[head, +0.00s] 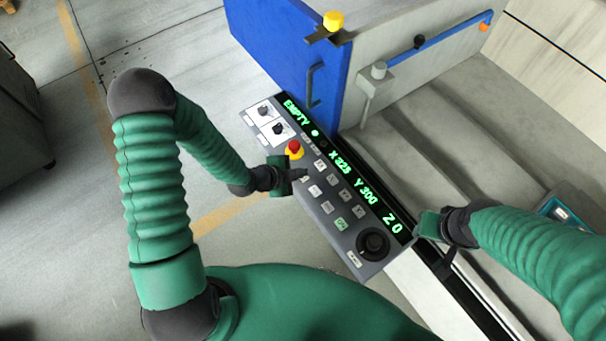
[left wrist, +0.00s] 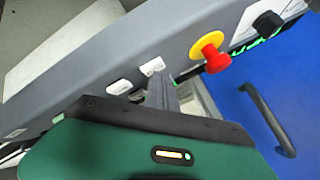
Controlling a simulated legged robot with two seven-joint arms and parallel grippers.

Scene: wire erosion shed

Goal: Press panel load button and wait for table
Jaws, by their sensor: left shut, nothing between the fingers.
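The grey control panel (head: 330,205) has a green display (head: 345,165) reading EMPTY, X 325, Y 300, Z 0. Several small white buttons sit below the display, one of them greenish (head: 341,224). My left gripper (head: 303,174) is shut and empty at the panel's left button column. In the left wrist view its fingertips (left wrist: 160,88) are close to a white button (left wrist: 152,66); I cannot tell whether they touch it. The button labels are too small to read. My right gripper (head: 432,232) is beside the panel's right end, its fingers unclear.
A red emergency knob on a yellow base (head: 294,149) is close to my left gripper; it also shows in the left wrist view (left wrist: 211,52). A black dial (head: 373,243) sits at the panel's near end. A blue door (head: 280,55) with a handle stands behind. Open floor lies left.

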